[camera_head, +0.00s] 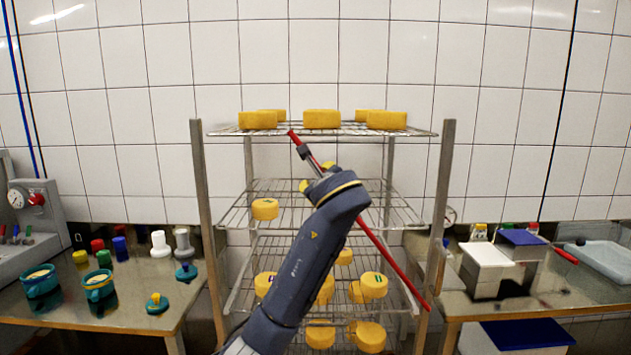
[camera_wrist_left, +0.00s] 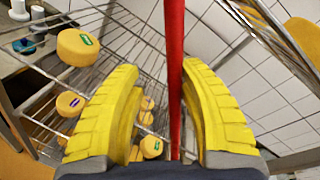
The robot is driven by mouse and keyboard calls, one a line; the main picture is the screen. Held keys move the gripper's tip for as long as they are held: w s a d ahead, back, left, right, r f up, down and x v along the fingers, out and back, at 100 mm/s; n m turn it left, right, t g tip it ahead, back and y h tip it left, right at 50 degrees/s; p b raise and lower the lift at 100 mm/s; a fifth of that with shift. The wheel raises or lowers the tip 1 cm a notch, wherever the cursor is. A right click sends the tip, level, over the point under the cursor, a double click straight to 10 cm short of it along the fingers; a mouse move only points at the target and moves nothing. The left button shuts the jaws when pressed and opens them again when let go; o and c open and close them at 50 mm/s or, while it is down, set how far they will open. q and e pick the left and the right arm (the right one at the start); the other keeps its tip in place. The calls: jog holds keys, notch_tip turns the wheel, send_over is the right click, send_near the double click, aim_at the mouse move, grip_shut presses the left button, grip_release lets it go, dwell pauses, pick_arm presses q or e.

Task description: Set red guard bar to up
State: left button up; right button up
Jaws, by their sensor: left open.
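The red guard bar (camera_head: 388,262) slants across the front of the wire rack, from its upper-left end near the top shelf down to its lower-right end by the right post. My left arm hides its middle part. My left gripper (camera_head: 316,175) is at the upper part of the bar, its yellow fingers partly hidden by my wrist. In the left wrist view, the bar (camera_wrist_left: 175,85) runs between the open fingers of this gripper (camera_wrist_left: 160,72), closer to the right finger. I cannot tell whether it touches that finger. My right gripper is not in view.
The wire rack (camera_head: 197,190) holds several yellow cheeses on its shelves, such as one on the top shelf (camera_head: 321,119). A left table (camera_head: 125,318) carries teal pots and coloured pieces. A right table (camera_head: 470,308) carries white boxes and a tray (camera_head: 605,258).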

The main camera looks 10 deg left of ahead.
pick_arm(q)
jog(key=shift+s+d, duration=0.1)
jog(key=v, duration=1.9)
jog(key=shift+s, duration=0.35)
dwell(1.6)
jog(key=shift+d, duration=0.1)
jog(key=shift+c, duration=0.4)
